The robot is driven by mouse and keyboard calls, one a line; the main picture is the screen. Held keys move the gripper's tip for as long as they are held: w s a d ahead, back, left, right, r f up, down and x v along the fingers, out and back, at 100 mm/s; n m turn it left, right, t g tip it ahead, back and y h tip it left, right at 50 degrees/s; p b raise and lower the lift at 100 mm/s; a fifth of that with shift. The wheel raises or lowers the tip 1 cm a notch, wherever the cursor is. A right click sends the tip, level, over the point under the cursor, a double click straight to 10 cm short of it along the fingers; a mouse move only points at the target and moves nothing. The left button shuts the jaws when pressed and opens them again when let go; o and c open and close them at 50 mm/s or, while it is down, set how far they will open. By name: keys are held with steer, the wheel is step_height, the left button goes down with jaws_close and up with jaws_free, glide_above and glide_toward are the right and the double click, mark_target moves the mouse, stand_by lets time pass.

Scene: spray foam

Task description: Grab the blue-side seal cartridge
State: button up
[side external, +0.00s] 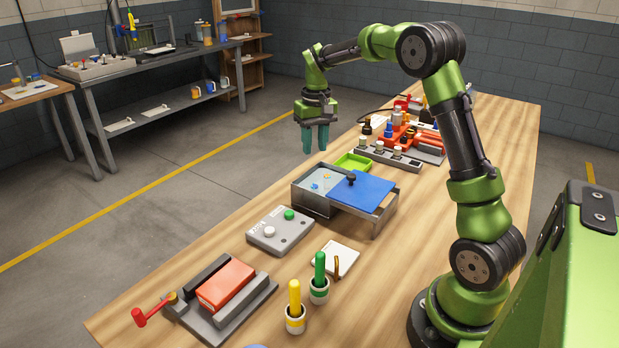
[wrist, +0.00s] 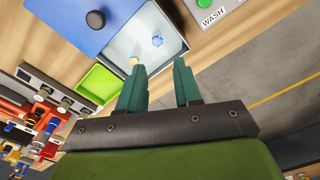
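A grey metal box (side external: 311,202) stands mid-table with its blue lid (side external: 361,190) slid to the right, baring a pale compartment. A small blue piece (side external: 315,187), possibly the seal cartridge, lies in that compartment; it also shows in the wrist view (wrist: 157,41). A small yellowish piece (wrist: 134,61) is beside it, partly hidden by a finger. Which piece has the blue side is too small to tell. My gripper (side external: 315,150) hangs fingers-down above and behind the box, apart from it. Its teal fingers (wrist: 159,85) are spread with nothing between them.
A green tray (side external: 353,162) sits just behind the box. A grey fixture (side external: 390,157) with several knobs and red parts stands farther back. The grey WASH button box (side external: 280,231) is in front. A black knob (side external: 351,179) sticks up from the lid.

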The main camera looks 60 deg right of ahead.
steer(key=w+d+r, duration=0.1)
steer(key=r, duration=0.1)
glide_above(315, 186)
steer(key=shift+n, duration=0.3)
steer(key=f, duration=1.1)
steer(key=shift+w, duration=0.25)
steer(key=shift+s+f, duration=0.15)
steer(key=shift+f, duration=3)
jaws_close()
